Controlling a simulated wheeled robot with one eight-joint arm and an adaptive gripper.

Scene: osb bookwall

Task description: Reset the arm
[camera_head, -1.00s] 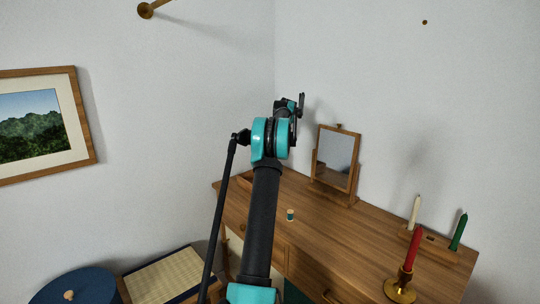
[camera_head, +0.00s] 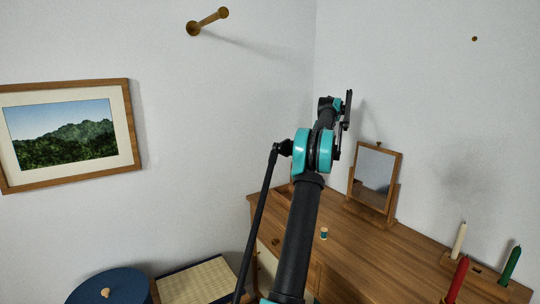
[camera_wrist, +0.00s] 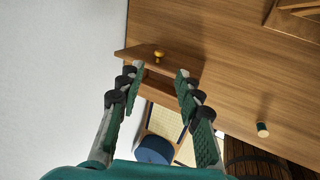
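My gripper (camera_wrist: 160,78) is open in the wrist view, its two green-padded fingers apart with nothing between them. Past the fingertips lie the edge of the wooden desk and a small brass knob (camera_wrist: 159,54). In the head view my arm reaches up and forward, and the gripper end (camera_head: 345,105) is raised in front of the white wall, left of and above the desk mirror (camera_head: 374,180). The fingertips are too small there to read. The wooden desk (camera_head: 400,255) stands below and to the right of the arm.
A small spool (camera_head: 324,233) stands on the desk. White, green and red candles (camera_head: 458,280) are at its right end. A framed landscape (camera_head: 68,135) and a wooden peg (camera_head: 207,21) are on the left wall. A blue round lidded thing (camera_head: 108,287) and a woven-top stool (camera_head: 197,282) are below.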

